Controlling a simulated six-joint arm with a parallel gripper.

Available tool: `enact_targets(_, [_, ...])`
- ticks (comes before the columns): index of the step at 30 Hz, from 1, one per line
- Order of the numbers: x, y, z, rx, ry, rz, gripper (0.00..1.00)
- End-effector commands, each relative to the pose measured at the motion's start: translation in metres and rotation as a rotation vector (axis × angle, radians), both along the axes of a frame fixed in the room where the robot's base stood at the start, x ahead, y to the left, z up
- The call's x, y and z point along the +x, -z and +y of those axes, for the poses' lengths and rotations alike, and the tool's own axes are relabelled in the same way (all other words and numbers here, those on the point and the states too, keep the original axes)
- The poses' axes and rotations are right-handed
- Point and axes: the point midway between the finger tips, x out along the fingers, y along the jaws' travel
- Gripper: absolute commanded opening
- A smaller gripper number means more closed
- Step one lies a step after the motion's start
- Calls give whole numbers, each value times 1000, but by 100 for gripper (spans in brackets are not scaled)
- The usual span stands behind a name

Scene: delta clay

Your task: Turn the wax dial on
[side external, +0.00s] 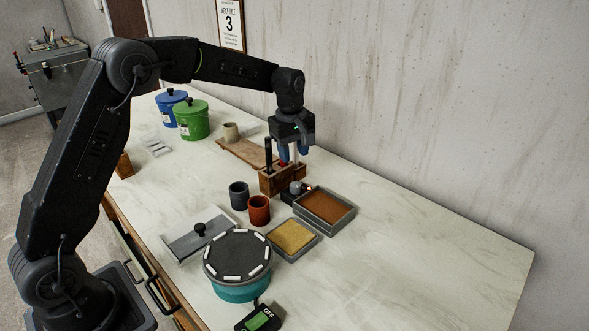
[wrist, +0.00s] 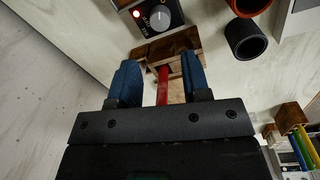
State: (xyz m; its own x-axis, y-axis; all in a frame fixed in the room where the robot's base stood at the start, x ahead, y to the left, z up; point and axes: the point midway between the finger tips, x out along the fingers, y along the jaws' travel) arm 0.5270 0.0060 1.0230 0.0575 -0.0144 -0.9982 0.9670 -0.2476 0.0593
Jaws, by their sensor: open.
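The wax dial is a small dark box with a round grey knob; it shows in the wrist view (wrist: 158,17) at the top and in the side view (side external: 297,190) beside the brown tray. A red light glows on its face. The knob's white mark shows, but its setting is too small to read. My gripper (side external: 293,156) is over the wooden tool block (side external: 283,181), behind the dial. In the wrist view my gripper (wrist: 161,66) has its blue fingers apart, with a red handle (wrist: 163,85) between them; contact with it cannot be told.
A black handle (side external: 268,152) stands upright in the block. A grey cup (side external: 239,195), a red cup (side external: 259,209), the brown tray (side external: 325,208) and a yellow tray (side external: 292,238) are close by. A turntable (side external: 237,257) stands in front. The right of the table is clear.

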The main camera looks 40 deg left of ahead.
Motion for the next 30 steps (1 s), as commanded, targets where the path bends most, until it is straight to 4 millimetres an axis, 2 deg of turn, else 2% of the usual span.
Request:
enact_targets(3, [-1,-19,1,0,0,-2,44])
enact_targets(7, [-2,-30,1,0,0,-1,44])
enact_targets(17, [-2,-34,1,0,0,0,44])
enact_targets(21, [0,-33,-2,10,-16,11,55])
enact_targets(25, [9,-29,-15,76,-123,60,57])
enact_targets(30, [22,-25,-36,238,-370,107,57])
